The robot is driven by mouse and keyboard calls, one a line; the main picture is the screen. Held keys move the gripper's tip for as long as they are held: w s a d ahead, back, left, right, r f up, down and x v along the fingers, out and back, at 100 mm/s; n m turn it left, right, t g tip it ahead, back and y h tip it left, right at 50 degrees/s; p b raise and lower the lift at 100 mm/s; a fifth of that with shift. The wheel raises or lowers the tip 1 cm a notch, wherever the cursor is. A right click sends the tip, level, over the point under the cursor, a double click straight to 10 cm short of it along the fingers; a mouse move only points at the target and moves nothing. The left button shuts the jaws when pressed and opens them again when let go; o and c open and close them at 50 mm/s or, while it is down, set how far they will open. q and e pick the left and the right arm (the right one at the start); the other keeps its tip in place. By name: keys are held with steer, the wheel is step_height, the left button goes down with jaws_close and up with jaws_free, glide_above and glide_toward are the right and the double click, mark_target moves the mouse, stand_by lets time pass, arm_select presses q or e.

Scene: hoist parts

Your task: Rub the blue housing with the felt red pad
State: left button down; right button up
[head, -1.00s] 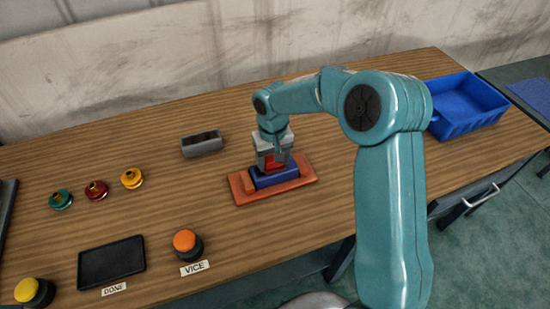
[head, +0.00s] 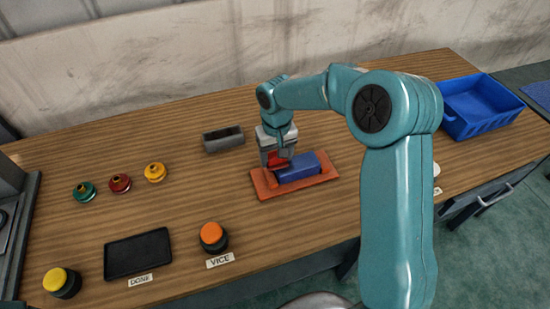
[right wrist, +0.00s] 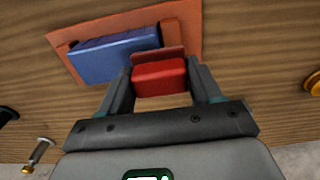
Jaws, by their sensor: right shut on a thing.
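The blue housing (head: 302,167) lies on an orange base (head: 325,179) on the wooden table. It also shows in the right wrist view (right wrist: 112,54), left of the pad. My right gripper (head: 277,160) is shut on the red pad (head: 277,163), at the left end of the housing in the head view. In the right wrist view the red pad (right wrist: 160,77) sits between the two fingers, close by the housing's end. I cannot tell whether pad and housing touch. My left gripper is not in view.
A grey open block (head: 223,140) stands behind and left of the base. Green, red and yellow knobs (head: 120,183), a black tray (head: 138,256), an orange VICE button (head: 212,236) and a yellow button (head: 61,282) lie left. A blue bin (head: 478,104) stands at right.

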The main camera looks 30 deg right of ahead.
steer(key=shift+s+d+r, duration=0.2)
steer(key=shift+d+r, duration=0.05)
steer(key=shift+r, duration=0.1)
steer(key=shift+r+p, duration=0.3)
steer(key=shift+p, duration=0.05)
steer(key=shift+w+a+r+p, duration=0.1)
steer(key=shift+a+r+p, duration=0.15)
steer(key=shift+r+p, duration=0.45)
steer(key=shift+r, duration=0.4)
steer(key=shift+d+r+p, duration=0.25)
steer(key=shift+r+p, duration=0.35)
steer(key=shift+r, duration=0.2)
steer(key=shift+a+r, duration=0.2)
steer(key=shift+r, duration=0.3)
steer(key=shift+f, duration=0.1)
steer(key=shift+d, duration=0.1)
